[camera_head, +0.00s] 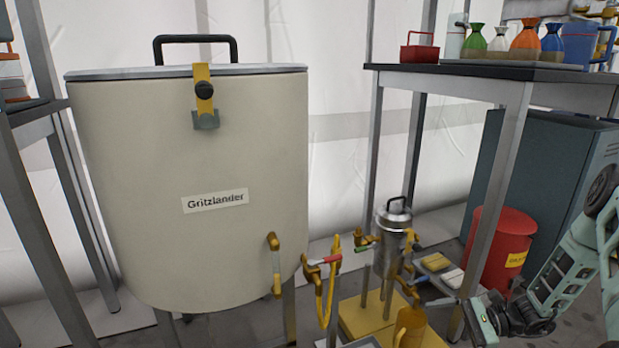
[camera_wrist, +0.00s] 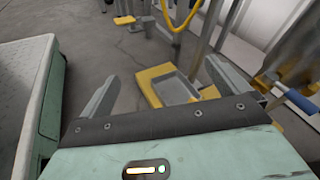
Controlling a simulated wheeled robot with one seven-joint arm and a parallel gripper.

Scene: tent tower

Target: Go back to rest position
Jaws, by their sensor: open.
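My arm reaches in from the right edge of the head view, with its pale green links bent down and to the left. My gripper (camera_head: 470,316) is low in that view, near the foot of the table at the right. In the wrist view my gripper (camera_wrist: 162,75) is open, its two grey fingers wide apart. Nothing is held between them. Beyond the fingers, a yellow-edged tray (camera_wrist: 152,94) stands lower down. Part of my own pale green body shows at the left of the wrist view.
A large cream tank (camera_head: 190,240) labelled Gritzlander stands at the left. A small metal vessel (camera_head: 392,226) with yellow taps is close to the gripper. A table (camera_head: 490,84) with bottles and a red bin (camera_head: 497,245) are at the right. Bare floor (camera_wrist: 95,35) shows in the wrist view.

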